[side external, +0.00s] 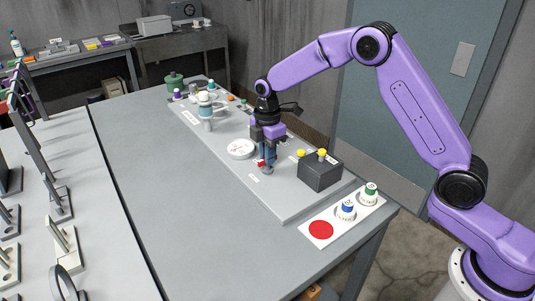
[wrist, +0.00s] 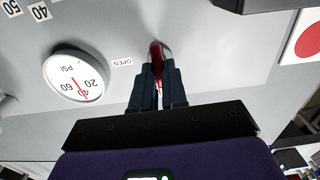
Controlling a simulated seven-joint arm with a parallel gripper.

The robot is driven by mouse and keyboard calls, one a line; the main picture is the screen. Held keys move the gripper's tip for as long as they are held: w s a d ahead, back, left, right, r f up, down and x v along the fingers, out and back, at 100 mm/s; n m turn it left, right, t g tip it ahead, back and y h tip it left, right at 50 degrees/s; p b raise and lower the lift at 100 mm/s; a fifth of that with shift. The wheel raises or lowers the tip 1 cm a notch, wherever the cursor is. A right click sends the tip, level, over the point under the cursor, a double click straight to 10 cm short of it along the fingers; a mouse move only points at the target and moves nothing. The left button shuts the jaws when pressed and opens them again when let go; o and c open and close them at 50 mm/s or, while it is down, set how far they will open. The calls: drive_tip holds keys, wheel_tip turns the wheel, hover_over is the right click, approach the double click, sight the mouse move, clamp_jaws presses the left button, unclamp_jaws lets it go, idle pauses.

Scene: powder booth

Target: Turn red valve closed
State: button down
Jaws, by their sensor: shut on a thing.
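The red valve (wrist: 155,50) shows as a red handle between my fingertips in the wrist view. In the side view only a small red part of it (side external: 261,162) shows beside my fingers; the rest is hidden. My gripper (side external: 267,163) points down over the grey panel (side external: 290,206) and is shut on the valve handle. In the wrist view my gripper (wrist: 157,75) has its two dark fingers on either side of the handle. A label reading OPEN (wrist: 122,62) lies just left of the handle in that view.
A round PSI gauge (side external: 240,149) sits close to the valve. A dark box (side external: 320,173) with yellow knobs stands right of my gripper. A white card (side external: 308,227) with a red disc holds blue-capped (side external: 346,209) and green-capped (side external: 370,193) containers. The bench's left part is clear.

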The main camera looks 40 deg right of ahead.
drive_tip(key=shift+r, duration=0.1)
drive_tip(key=c, duration=1.2)
unclamp_jaws()
drive_tip(key=shift+o, duration=0.2)
wheel_tip(320, 180, up, 17)
drive_tip(key=shift+r, duration=0.2)
